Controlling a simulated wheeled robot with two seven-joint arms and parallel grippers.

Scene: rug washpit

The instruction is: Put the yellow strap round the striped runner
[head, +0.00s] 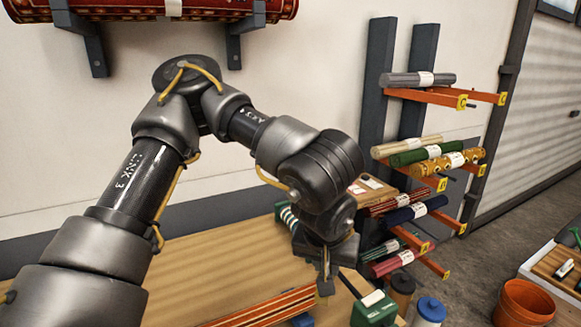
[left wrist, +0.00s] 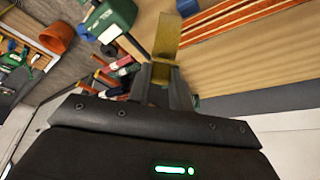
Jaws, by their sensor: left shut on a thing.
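The striped runner (head: 262,309), orange-red with pale lines, lies on the wooden table at the bottom of the head view. It also shows at the top right of the left wrist view (left wrist: 245,24). My left gripper (head: 326,277) points down near the runner's right end. In the left wrist view my left gripper (left wrist: 166,80) is shut on the yellow strap (left wrist: 167,36), which sticks out beyond the fingertips. In the picture the strap's free end is beside the runner; I cannot tell whether they touch. My right gripper is out of view.
A green box-like holder (head: 375,309) stands at the table's right end, near a blue-lidded jar (head: 430,309). A rack (head: 379,95) with several rolled rugs stands behind. An orange bucket (head: 524,301) is at right. The table's left part (head: 215,258) is clear.

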